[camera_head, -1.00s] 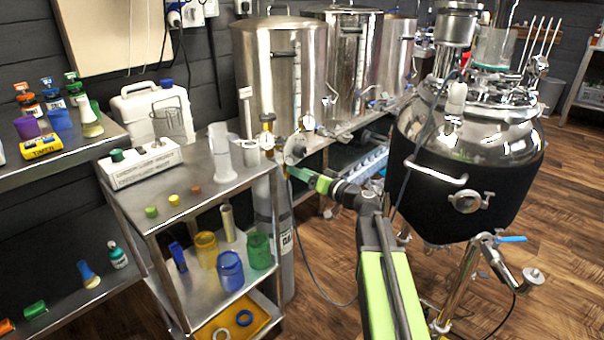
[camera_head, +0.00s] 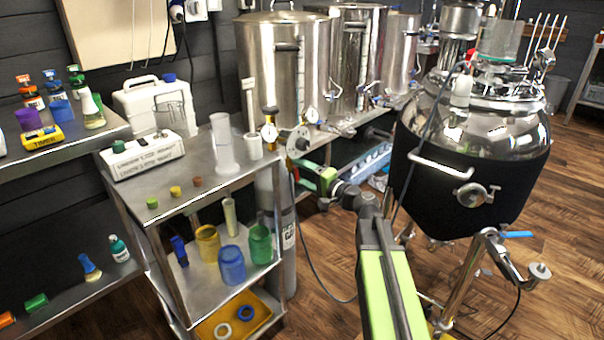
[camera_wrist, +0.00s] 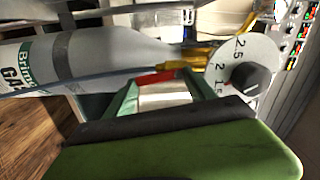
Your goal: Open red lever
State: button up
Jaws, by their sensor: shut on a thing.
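The red lever (camera_wrist: 157,77) shows in the wrist view, at the end of a yellow brass fitting (camera_wrist: 190,62) near the neck of a grey gas cylinder (camera_wrist: 100,55). My gripper (camera_wrist: 163,82) has its green fingers on the lever, one on each side. It is shut on the lever. In the camera_head view my gripper (camera_head: 300,163) reaches beside the metal cart, just below a round dial (camera_head: 298,141). The lever itself cannot be made out there. The dial with a black knob (camera_wrist: 248,78) sits just right of the fingers in the wrist view.
The metal cart (camera_head: 200,172) with jars and a tray stands left of my arm. A steel kettle with a black jacket (camera_head: 465,190) stands close on the right. The gas cylinder (camera_head: 287,240) stands beside the cart. A grey hose hangs below my gripper.

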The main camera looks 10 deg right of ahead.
jog(key=shift+s+f+m, duration=0.1)
jog(key=shift+s+m, duration=0.05)
jog(key=shift+m, duration=0.35)
jog(key=shift+a, duration=0.1)
jog(key=o, duration=1.4)
